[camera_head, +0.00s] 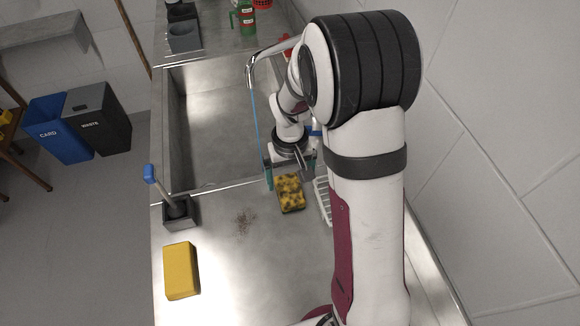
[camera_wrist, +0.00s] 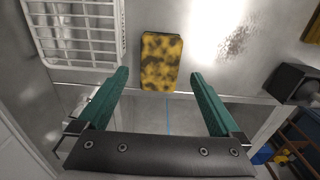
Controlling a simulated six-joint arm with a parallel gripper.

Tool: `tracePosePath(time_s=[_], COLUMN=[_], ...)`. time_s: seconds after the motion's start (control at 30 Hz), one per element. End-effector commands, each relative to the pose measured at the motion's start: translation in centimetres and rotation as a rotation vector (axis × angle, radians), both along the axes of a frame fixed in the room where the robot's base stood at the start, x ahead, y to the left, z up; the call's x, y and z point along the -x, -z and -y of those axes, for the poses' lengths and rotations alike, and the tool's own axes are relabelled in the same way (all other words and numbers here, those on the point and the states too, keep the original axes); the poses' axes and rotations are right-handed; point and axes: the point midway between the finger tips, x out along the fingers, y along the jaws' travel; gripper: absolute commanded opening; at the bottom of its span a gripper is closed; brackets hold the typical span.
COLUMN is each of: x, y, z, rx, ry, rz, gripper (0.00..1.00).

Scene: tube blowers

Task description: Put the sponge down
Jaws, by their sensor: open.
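A yellow sponge with dark brown stains (camera_head: 290,194) lies on the steel counter near the sink's front edge. In the wrist view the stained sponge (camera_wrist: 161,62) lies flat ahead of my fingers, roughly centred between their tips. My gripper (camera_head: 290,176) is above the sink-side edge of the counter, close to this sponge. In the wrist view my gripper (camera_wrist: 159,76) has its two green fingers spread wide, with nothing held between them. A clean-looking yellow sponge (camera_head: 181,271) lies at the counter's front left; its edge shows in the wrist view (camera_wrist: 313,30).
A white rack (camera_wrist: 78,30) stands right of the stained sponge in the head view. A grey holder with a blue-handled brush (camera_head: 180,211) stands at left. The sink (camera_head: 215,120) and its tap (camera_head: 262,58) are behind. The counter between the sponges is clear except a dark smudge (camera_head: 242,221).

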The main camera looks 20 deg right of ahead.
Motion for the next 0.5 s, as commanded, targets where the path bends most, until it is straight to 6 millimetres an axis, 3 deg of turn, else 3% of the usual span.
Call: tracePosePath(time_s=[0.1, 0.27, 0.33, 0.43, 0.5], x=[-0.1, 0.0, 1.0, 5.3, 9.9], y=[-2.8, -5.0, -6.3, -10.1, -12.5], z=[0.0, 0.0, -0.2, -1.0, -1.8], rx=[0.0, 0.0, -0.005, -0.031, -0.059], ry=[0.0, 0.001, 0.024, 0.123, 0.219], rz=[0.005, 0.002, 0.003, 0.001, -0.011], gripper=[1.0, 1.0, 1.0, 1.0, 1.0])
